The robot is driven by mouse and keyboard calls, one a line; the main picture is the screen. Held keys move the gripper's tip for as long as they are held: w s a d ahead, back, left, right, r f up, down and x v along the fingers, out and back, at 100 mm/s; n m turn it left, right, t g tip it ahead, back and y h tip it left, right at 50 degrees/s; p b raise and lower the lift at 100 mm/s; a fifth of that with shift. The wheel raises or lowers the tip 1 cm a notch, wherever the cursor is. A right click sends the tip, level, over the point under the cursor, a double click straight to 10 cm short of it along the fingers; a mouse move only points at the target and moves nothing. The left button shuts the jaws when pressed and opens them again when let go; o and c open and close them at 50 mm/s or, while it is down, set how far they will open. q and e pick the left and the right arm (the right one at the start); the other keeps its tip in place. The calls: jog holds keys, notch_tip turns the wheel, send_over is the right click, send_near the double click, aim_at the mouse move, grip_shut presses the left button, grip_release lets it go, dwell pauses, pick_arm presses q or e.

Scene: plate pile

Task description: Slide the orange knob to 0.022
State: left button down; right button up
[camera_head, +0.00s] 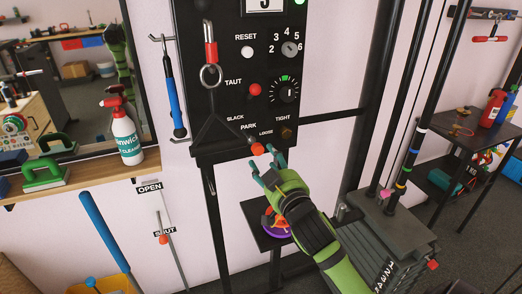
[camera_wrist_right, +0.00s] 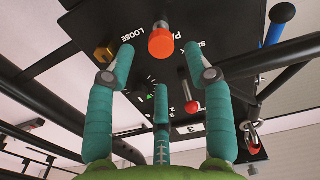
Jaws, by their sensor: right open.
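The orange knob (camera_head: 257,149) sits on the lower edge of the black panel (camera_head: 228,107), below the PARK label. In the right wrist view the orange knob (camera_wrist_right: 161,42) stands on a short metal stem, between and just beyond my fingertips. My right gripper (camera_head: 268,160) is open and empty, just below and right of the knob; in the right wrist view its teal fingers (camera_wrist_right: 159,55) spread either side of the knob, with no contact that I can make out. My left gripper is not in view.
A brass knob (camera_wrist_right: 105,52) by LOOSE and a red ball knob (camera_wrist_right: 191,105) are close to my fingers. A dial (camera_head: 285,91) sits higher on the panel. An OPEN/SHUT rod with an orange-red knob (camera_head: 164,239) is at lower left. Weights (camera_head: 385,225) stand right.

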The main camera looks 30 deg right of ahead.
aim_at(259, 151)
jog(key=p+x, duration=0.1)
jog(key=x, duration=0.5)
jog(key=shift+w+a, duration=0.1)
jog(key=shift+w, duration=0.15)
